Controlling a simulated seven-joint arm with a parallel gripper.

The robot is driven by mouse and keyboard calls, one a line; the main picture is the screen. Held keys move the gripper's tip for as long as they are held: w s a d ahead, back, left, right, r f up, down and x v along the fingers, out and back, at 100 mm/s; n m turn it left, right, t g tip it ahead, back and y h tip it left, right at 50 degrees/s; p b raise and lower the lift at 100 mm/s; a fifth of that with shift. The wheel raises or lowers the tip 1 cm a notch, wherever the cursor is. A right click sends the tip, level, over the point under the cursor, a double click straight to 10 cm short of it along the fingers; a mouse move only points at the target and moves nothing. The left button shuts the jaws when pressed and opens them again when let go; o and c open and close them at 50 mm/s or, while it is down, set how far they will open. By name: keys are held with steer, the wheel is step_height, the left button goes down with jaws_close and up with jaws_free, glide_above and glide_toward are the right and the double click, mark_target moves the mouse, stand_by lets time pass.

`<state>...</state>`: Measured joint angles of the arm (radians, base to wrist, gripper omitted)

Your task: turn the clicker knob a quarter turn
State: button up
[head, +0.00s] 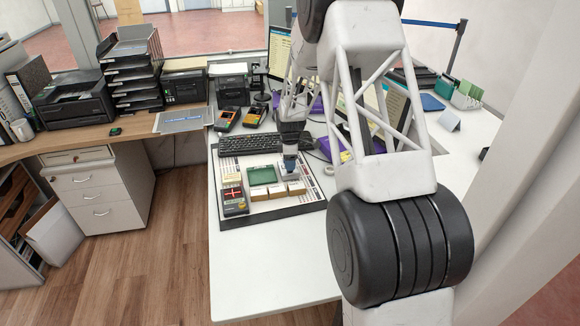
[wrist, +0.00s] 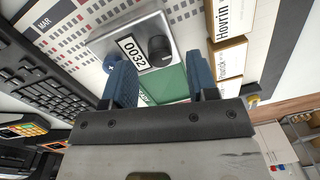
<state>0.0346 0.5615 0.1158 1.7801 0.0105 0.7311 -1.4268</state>
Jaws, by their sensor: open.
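The clicker (wrist: 128,36) is a grey box with a counter window reading 0032, near the top of the wrist view. The knob shows just beyond the fingertips, roughly in line with the gap; I cannot tell the exact distance. In the head view my gripper (head: 290,163) points down over the right part of the desk mat, and it largely hides the clicker there.
A black keyboard (head: 250,144) lies just behind. The white counter's front (head: 260,270) is clear.

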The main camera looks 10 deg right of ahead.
steer(key=shift+f, duration=1.2)
steer(key=shift+c, duration=0.4)
steer(key=c, duration=0.8)
steer(key=shift+c, duration=0.2)
